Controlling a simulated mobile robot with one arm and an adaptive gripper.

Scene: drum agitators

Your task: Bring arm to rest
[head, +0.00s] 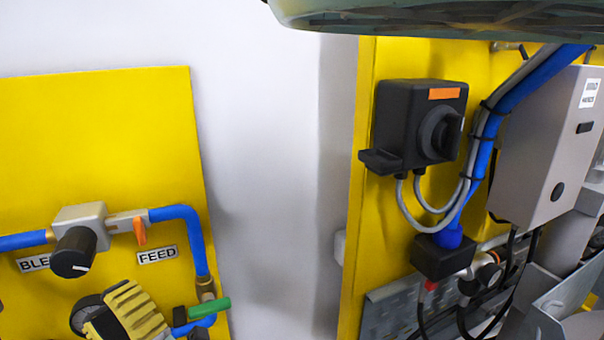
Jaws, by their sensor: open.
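My gripper does not show in the head view, and no part of it can be made out. No clear part of my arm shows either, so its pose cannot be told. A large grey-green rounded form (430,14) hangs across the top right edge, close to the camera and cut off; I cannot tell what it belongs to.
A left yellow panel (90,140) bears a black knob (74,252), blue pipes, a FEED label and a green-handled valve (208,309). A right panel holds a black rotary switch (425,128), cables and a grey box (548,140). Bare white wall (265,160) lies between.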

